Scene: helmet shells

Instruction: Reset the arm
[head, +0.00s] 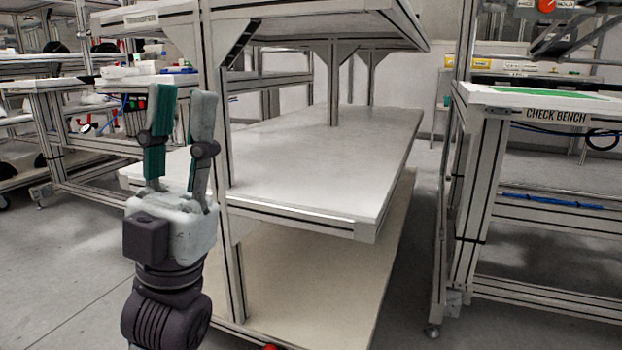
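My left gripper (180,108) is upright at the left of the head view, with its fingers pointing up. The two fingers stand apart with nothing between them, so it is open and empty. It appears in front of a rack post and the left end of the rack. My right gripper is not in view. No helmet shell can be made out clearly.
A metal rack with an empty middle shelf (310,165) and a lower shelf (310,275) stands ahead. A check bench (530,97) with a green mat (550,92) is at the right. Cluttered workbenches (60,84) stand at the left. Floor shows between rack and bench.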

